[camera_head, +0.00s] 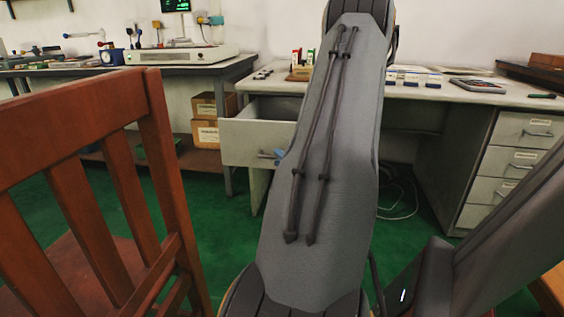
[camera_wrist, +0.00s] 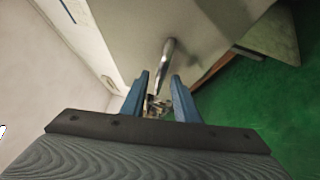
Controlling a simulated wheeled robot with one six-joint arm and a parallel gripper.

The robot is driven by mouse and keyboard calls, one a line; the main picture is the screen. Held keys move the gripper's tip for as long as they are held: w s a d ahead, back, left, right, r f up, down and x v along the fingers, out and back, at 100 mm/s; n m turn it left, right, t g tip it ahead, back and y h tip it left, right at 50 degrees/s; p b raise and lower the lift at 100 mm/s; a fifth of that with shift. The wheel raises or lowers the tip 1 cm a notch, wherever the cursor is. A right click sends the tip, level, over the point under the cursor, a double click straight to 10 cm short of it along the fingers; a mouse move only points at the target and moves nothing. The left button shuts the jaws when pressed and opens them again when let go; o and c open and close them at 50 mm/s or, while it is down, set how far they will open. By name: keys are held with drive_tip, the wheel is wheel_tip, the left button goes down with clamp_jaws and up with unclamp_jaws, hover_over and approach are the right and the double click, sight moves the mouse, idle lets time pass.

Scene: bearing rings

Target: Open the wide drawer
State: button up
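The wide drawer (camera_head: 240,143) is at the left of the white desk in the head view. It stands pulled out, with its front panel ahead of the desk. Its silver bar handle (camera_wrist: 169,52) shows in the wrist view, running down toward the gap between my fingers. My gripper (camera_wrist: 159,75) has two blue fingers, set apart, one on each side of the handle's near end. I see gaps between the fingers and the bar. In the head view my gripper (camera_head: 279,155) shows as a small blue patch at the handle; my arm hides the drawer's right part.
A wooden chair (camera_head: 155,125) stands close at the left. The desk top (camera_head: 455,92) holds small items. A stack of narrower drawers (camera_head: 515,160) is at the right. Cardboard boxes (camera_head: 208,133) sit below the back bench. Green floor (camera_head: 215,205) is clear between chair and desk.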

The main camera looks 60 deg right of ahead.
drive_tip(key=p+v, duration=0.1)
drive_tip(key=v, duration=0.6)
drive_tip(key=shift+s+p, duration=0.35)
drive_tip(key=shift+s, duration=0.05)
drive_tip(key=shift+a, duration=0.15)
